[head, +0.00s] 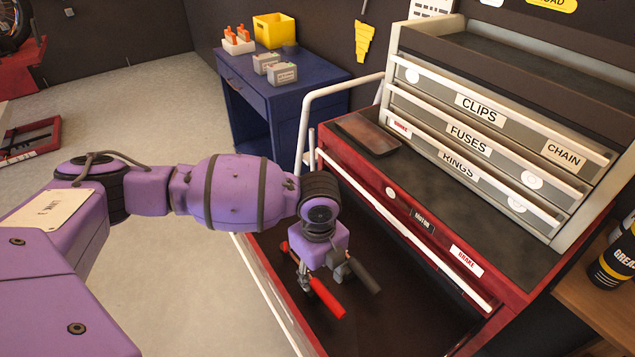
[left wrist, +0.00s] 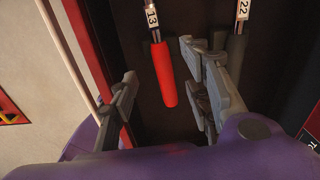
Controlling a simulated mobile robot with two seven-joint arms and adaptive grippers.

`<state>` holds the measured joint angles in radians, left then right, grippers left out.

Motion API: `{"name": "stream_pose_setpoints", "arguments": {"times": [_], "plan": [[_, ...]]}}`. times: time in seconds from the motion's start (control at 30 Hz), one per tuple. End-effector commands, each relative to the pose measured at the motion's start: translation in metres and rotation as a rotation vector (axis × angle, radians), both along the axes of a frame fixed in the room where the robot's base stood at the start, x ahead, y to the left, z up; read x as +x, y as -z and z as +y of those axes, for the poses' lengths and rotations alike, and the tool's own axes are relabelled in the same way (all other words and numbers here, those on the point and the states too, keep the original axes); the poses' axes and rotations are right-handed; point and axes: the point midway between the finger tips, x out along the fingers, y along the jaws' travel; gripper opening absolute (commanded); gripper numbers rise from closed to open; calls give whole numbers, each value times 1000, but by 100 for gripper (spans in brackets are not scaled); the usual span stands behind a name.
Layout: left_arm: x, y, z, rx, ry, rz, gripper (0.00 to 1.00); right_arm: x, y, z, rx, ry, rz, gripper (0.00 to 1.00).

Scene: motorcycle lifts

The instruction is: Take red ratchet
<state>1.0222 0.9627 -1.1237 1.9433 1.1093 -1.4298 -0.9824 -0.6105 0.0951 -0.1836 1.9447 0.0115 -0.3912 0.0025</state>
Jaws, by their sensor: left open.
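The red ratchet, with a red handle and a "13" label, lies in the open drawer of the red tool cabinet. Its red handle (head: 327,298) shows below my left gripper in the head view, and the handle (left wrist: 163,78) also shows in the left wrist view. My left gripper (head: 318,275) is open over the drawer, and in the left wrist view its fingers (left wrist: 165,95) stand on either side of the red handle. I cannot tell whether they touch it. The ratchet's head is partly hidden by the gripper in the head view. My right gripper is not in view.
A dark-handled tool (head: 363,274) labelled "22" lies right of the red ratchet. The drawer's bare floor (head: 410,315) is free toward the right. The red cabinet (head: 380,190) carries a grey drawer unit (head: 490,120). A blue cabinet (head: 285,100) stands behind.

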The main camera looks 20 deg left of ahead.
Motion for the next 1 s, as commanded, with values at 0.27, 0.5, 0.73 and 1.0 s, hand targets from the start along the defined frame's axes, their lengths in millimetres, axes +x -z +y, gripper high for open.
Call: {"name": "stream_pose_setpoints", "arguments": {"times": [0.27, 0.5, 0.73, 1.0], "plan": [[-2, 36, -4, 0, -2, -1, 45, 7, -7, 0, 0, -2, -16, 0], [-2, 47, -4, -1, 0, -4, 45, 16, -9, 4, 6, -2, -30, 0], [-2, 47, -3, 0, -1, -4, 24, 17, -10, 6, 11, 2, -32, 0], [-2, 47, -3, 0, -1, -4, 0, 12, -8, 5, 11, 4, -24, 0]]}}
